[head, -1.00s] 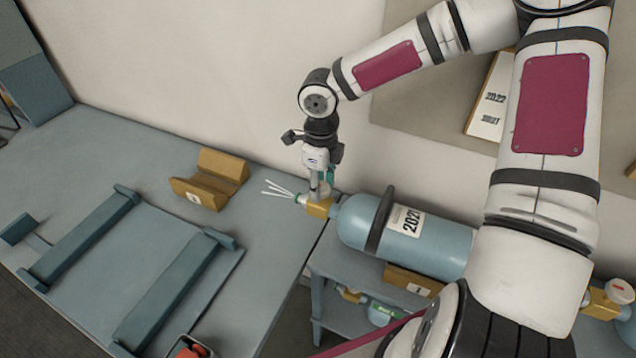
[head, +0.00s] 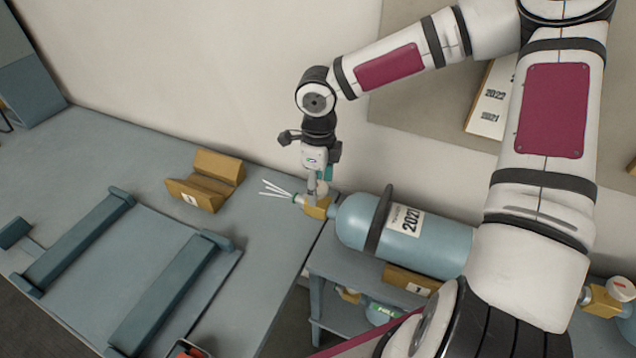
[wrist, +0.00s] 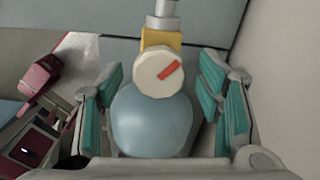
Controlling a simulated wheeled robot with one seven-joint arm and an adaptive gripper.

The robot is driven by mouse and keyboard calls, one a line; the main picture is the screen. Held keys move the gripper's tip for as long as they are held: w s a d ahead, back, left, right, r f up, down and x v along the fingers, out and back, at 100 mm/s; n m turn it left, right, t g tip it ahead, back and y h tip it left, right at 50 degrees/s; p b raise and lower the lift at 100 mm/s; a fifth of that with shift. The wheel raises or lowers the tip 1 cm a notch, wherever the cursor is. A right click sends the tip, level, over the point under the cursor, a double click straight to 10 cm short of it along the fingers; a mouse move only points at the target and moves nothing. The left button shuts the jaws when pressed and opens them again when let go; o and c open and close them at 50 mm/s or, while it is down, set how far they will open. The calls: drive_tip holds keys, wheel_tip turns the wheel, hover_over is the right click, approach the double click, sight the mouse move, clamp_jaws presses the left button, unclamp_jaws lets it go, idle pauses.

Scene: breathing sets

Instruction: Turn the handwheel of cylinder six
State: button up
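A pale blue cylinder (head: 440,240) with a dark band and a label reading 2021 lies on its side; no cylinder number is readable. Its brass-yellow valve (head: 316,207) is at the left end, with several thin white streaks (head: 273,190) fanning left from its outlet. My gripper (head: 319,182) points down over the valve and hides most of its handwheel. In the wrist view, the round white handwheel (wrist: 150,78) with a red mark sits between the teal fingers of my gripper (wrist: 161,85). The fingers are open, with a visible gap on each side.
A blue-grey bench (head: 265,235) stands left, with a yellow cradle block (head: 207,181) and a rack of two teal bars (head: 170,290). A lower shelf (head: 330,268) holds another cylinder (head: 380,314). Another yellow valve (head: 603,300) shows at far right. The wall is close behind my gripper.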

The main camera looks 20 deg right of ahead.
sight(318, 186)
drive_tip(key=shift+r, duration=0.1)
wheel_tip(318, 186, up, 12)
idle(0.5)
